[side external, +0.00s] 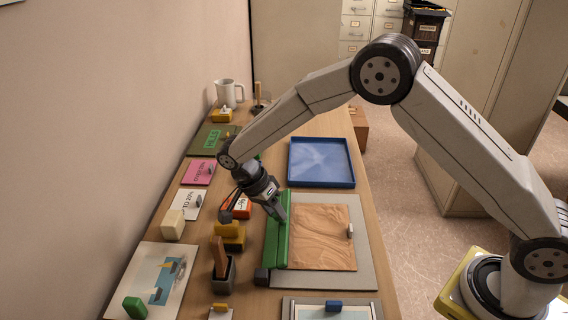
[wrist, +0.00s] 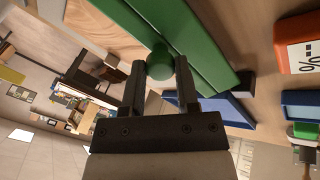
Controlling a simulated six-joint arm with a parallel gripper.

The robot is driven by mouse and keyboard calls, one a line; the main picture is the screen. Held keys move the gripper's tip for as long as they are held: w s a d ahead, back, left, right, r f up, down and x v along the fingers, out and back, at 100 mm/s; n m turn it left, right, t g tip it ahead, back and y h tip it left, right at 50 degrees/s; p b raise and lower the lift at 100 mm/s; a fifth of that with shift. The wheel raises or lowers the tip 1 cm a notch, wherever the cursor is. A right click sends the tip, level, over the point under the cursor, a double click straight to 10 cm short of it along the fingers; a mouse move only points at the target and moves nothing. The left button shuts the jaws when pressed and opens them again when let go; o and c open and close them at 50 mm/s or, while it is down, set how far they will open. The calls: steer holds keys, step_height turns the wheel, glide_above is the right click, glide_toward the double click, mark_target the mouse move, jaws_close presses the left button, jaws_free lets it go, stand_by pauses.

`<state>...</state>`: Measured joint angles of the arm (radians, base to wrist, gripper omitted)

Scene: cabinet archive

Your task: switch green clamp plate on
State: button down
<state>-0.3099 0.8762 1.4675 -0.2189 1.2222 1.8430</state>
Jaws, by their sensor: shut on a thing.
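The green clamp plate (side external: 270,247) is a long green bar along the left edge of a grey board (side external: 365,268), beside a wrinkled brown sheet (side external: 322,240). It also fills the top of the wrist view (wrist: 190,35). My gripper (side external: 281,217) is down at the plate's upper side. In the wrist view my gripper (wrist: 160,75) has its two fingers on either side of a round green knob (wrist: 159,64) on the plate, shut on it. In the side view the fingers hide the knob.
A blue tray (side external: 321,184) lies behind the board. To the left stand a yellow stamp (side external: 230,236), a red-and-white card box (side external: 241,207) and a dark holder (side external: 223,274). A framed sheet with a blue clip (side external: 334,306) lies in front. A grey piece (side external: 350,231) rests on the sheet's right edge.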

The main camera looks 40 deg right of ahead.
steer(key=shift+w+a+r+g+h, duration=0.1)
steer(key=shift+w+a+g+h, duration=0.4)
steer(key=shift+g+h, duration=0.45)
steer(key=shift+w+a+g+h, duration=0.4)
steer(key=shift+w+g+h, duration=0.1)
steer(key=shift+g+h, duration=0.45)
steer(key=shift+c, duration=1.8)
jaws_free()
steer(key=shift+a, duration=0.1)
steer(key=shift+r, duration=0.1)
steer(key=shift+r, duration=1.65)
step_height(320, 180, up, 6)
glide_above(283, 232)
steer(key=s+d+r, duration=0.1)
steer(key=s+r, duration=0.2)
steer(key=s, duration=0.5)
steer(key=shift+d+r, duration=0.3)
steer(key=shift+d, duration=0.05)
